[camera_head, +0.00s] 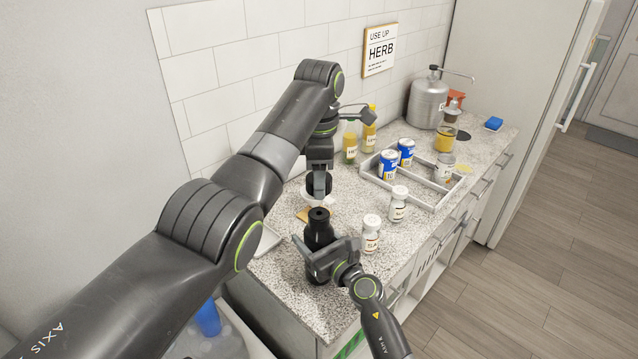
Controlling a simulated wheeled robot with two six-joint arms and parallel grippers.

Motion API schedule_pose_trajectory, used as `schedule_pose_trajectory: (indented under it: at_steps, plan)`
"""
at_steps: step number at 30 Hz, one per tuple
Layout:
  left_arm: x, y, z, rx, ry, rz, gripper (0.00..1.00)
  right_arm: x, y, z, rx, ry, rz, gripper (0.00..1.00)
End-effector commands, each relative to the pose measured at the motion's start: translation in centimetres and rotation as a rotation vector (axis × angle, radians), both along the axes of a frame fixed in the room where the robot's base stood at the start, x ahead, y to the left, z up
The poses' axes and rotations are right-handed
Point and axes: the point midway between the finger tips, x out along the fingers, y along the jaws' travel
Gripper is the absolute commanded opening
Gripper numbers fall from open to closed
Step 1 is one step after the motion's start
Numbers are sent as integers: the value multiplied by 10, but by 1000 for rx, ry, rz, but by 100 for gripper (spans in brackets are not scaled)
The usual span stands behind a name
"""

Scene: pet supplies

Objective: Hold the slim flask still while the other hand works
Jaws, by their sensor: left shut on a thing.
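The slim flask (317,234) is black and stands upright near the counter's front left. My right gripper (318,250), reaching in from the bottom, has its fingers around the flask's body and is shut on it. My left gripper (319,184) is above and behind the flask's top, apart from it. It is shut on a small dark round piece that looks like a cap; the fingers partly hide it. The flask's lower part is partly hidden by my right gripper.
Two white-capped jars (371,236) (397,206) stand right of the flask. A divided white tray (428,184) holds blue-and-white cans (388,164). A pale dish is partly hidden behind my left gripper.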

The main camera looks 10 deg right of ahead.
Motion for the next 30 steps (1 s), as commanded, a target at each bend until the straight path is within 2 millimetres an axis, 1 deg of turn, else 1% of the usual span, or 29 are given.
schedule_pose_trajectory:
  at_steps: [2, 3, 8, 16, 20, 23, 30]
  plan:
    - [0, 0, 0, 0, 0, 0, 18, 0, 0, 0, 1, 0, 0, 0]
    - [0, 0, 0, 0, 0, 1, 18, 0, 0, 0, 1, 0, 0, 67]
    - [0, 0, 0, 0, 0, 1, 18, 0, 0, 0, 1, 0, 0, 87]
    - [0, 0, -1, 0, 0, 1, 18, -1, 0, 0, 0, 0, 0, 87]
    - [0, 0, -1, 0, 0, 1, 18, -8, -3, -1, 0, 1, -1, 87]
    - [0, 0, -1, 0, 0, 1, 18, -20, -9, -1, 0, 1, -2, 87]
    - [0, 0, -4, 0, 0, 1, 18, -63, -26, -2, -1, 2, -1, 87]
